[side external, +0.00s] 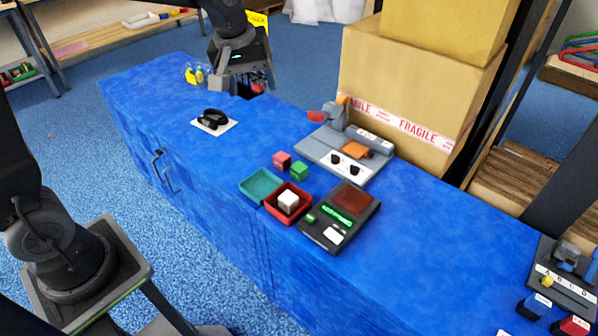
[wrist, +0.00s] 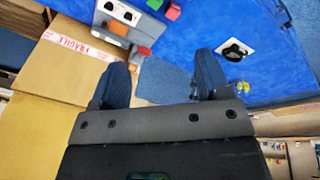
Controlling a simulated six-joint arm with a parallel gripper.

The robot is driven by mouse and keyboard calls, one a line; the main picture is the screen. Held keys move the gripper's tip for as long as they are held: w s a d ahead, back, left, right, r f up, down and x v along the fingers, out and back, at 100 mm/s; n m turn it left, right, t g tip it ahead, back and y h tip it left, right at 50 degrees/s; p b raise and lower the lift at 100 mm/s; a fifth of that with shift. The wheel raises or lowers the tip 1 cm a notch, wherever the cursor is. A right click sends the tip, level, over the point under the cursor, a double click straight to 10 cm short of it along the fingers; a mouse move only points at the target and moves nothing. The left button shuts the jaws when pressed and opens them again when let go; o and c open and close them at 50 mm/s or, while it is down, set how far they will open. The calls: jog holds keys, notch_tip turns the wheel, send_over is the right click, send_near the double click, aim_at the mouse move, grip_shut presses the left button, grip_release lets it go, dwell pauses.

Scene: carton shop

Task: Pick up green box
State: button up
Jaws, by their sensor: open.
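The green box (side external: 299,171) is a small cube on the blue table, close beside a red cube (side external: 282,160). In the wrist view the green box (wrist: 154,4) shows at the top edge. My gripper (side external: 242,84) is at the table's far end, well away from the green box. In the wrist view my gripper (wrist: 163,68) has its two dark fingers spread wide, with nothing between them.
A teal tray (side external: 259,184) and a red tray (side external: 273,209) holding a white cube stand before the cubes. A black device (side external: 318,235) and a grey machine (side external: 324,153) are to their right. Cartons (side external: 400,90) stand behind. The table's right stretch is mostly clear.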

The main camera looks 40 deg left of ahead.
jog(key=w+a+f+n+g, duration=0.1)
jog(key=w+f+n, duration=0.3)
jog(key=w+f, duration=0.45)
jog(key=n+g, duration=0.2)
jog(key=n, duration=0.3)
send_near(299, 167)
notch_tip(299, 167, down, 5)
jog(key=shift+a+r, duration=0.1)
jog(key=shift+a, duration=0.05)
jog(key=shift+f, duration=3.15)
jog(key=c, duration=1)
